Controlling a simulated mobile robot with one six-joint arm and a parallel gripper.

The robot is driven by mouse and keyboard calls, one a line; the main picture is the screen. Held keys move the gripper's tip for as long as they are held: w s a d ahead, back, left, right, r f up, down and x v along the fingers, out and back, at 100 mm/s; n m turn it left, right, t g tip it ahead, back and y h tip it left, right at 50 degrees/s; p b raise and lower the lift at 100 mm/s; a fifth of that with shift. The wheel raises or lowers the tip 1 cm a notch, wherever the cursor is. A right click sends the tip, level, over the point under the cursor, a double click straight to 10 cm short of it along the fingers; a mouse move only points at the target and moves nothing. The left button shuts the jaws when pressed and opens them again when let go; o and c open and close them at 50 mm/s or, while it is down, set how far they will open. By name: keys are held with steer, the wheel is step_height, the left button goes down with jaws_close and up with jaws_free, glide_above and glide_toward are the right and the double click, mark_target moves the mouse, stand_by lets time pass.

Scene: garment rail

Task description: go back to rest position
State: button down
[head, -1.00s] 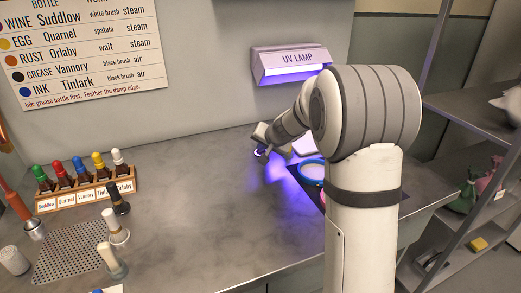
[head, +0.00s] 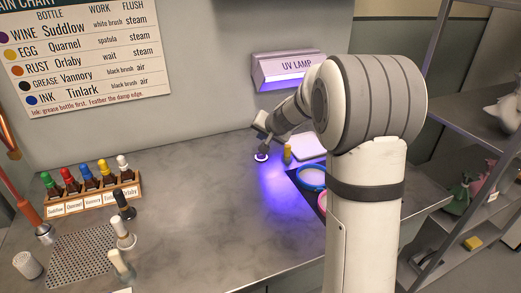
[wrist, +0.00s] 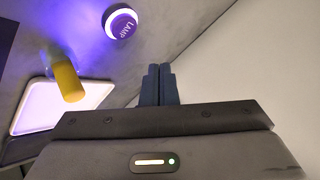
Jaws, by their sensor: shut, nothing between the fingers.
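My gripper (wrist: 159,86) shows in the wrist view with its two dark fingers together and nothing between them. In the head view my arm reaches over the back of the counter, and the gripper (head: 266,148) is small and partly hidden there. The same button (head: 261,156) shows just below my gripper in the head view.
The UV lamp (head: 290,70) glows on the wall above. A yellow cylinder (wrist: 68,80) and a white tray (wrist: 40,112) are beside the button. A bottle rack (head: 90,195) and brushes (head: 122,232) stand at left. The middle counter is clear. Shelves (head: 470,150) are at right.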

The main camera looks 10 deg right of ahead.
steer(key=s+a+r+n+g+p, duration=0.2)
steer(key=s+r, duration=0.2)
steer(key=s, duration=0.9)
steer(key=s+a+r+n+g+p, duration=0.1)
steer(key=s+r+n+g+p, duration=0.15)
steer(key=s, duration=1.15)
steer(key=s+d+n+g+h+p, duration=0.1)
steer(key=s+d+h, duration=0.1)
steer(key=s, duration=0.9)
steer(key=shift+s+d+f+g+h, duration=0.15)
steer(key=shift+s+d+g+h, duration=0.15)
steer(key=shift+d+g, duration=0.1)
